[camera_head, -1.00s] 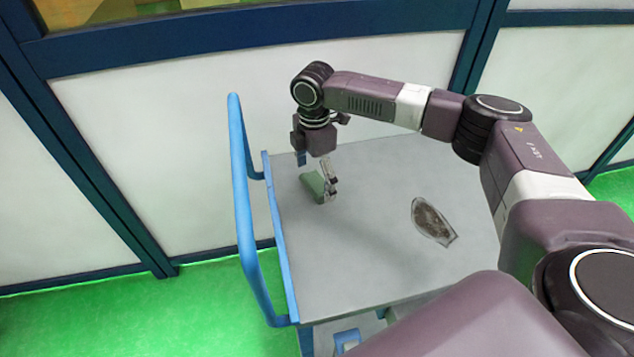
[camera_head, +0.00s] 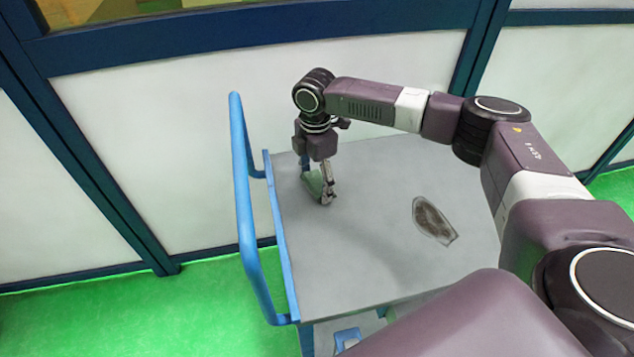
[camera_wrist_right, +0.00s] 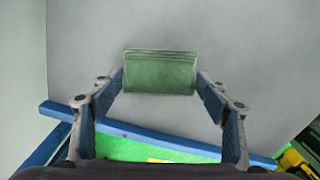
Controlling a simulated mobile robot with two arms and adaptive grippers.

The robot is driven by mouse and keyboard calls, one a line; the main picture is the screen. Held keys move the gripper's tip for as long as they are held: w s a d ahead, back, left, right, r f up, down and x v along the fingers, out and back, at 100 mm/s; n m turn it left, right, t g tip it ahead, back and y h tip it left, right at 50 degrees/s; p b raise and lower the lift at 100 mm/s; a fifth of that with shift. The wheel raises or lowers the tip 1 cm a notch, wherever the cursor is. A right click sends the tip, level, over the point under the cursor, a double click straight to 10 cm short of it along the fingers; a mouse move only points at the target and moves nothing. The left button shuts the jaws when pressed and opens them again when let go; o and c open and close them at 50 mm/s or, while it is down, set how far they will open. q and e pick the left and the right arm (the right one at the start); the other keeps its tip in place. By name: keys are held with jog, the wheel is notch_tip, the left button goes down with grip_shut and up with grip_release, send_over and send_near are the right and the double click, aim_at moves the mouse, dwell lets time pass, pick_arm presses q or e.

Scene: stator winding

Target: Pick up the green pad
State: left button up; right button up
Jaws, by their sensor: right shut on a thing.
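The green pad (camera_head: 312,182) is on the grey top of the cart, near its left edge. In the right wrist view the green pad (camera_wrist_right: 160,73) is a small block lying between the two fingertips. My right gripper (camera_head: 321,186) points down at the pad, and its fingers are shut on the pad's two ends, as the right wrist view (camera_wrist_right: 160,82) shows. Part of the pad is hidden behind a finger in the head view. I cannot tell whether the pad is clear of the cart top. My left gripper is not in view.
The cart top (camera_head: 350,260) is mostly clear. A dark, flat, pointed piece in a clear wrap (camera_head: 433,220) lies to the right. A blue handle rail (camera_head: 243,200) rises along the cart's left side. A white panelled wall (camera_head: 170,150) stands behind.

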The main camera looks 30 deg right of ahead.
aim_at(316, 182)
notch_tip(316, 182, up, 20)
jog(key=b, duration=0.2)
dwell(0.4)
